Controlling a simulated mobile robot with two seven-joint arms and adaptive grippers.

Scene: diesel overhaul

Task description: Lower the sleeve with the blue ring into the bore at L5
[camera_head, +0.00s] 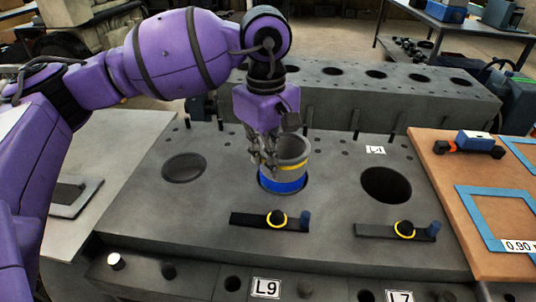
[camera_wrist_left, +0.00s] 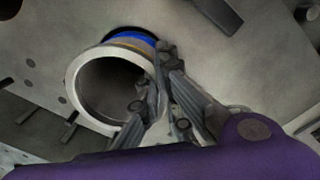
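The grey sleeve (camera_head: 291,150) stands about upright at the middle bore (camera_head: 262,190) of the block's deck. Its blue ring (camera_head: 284,183) shows just above the bore's edge, with a thin yellow band over it. Its lower end is hidden, apparently inside the bore. My left gripper (camera_head: 267,152) is at the sleeve's left side, fingers pointing down. In the left wrist view the fingers (camera_wrist_left: 154,80) straddle the sleeve's wall, one over the open mouth and one outside, closed on it. The sleeve's rim (camera_wrist_left: 78,80) faces that camera. No L5 label is readable. My right gripper is out of view.
Open bores lie left (camera_head: 184,167) and right (camera_head: 386,184), the right one near the L4 label (camera_head: 376,150). Two dark clamp bars (camera_head: 270,221) (camera_head: 398,232) lie in front. A second block (camera_head: 350,95) stands behind; a brown table (camera_head: 470,215) is at right.

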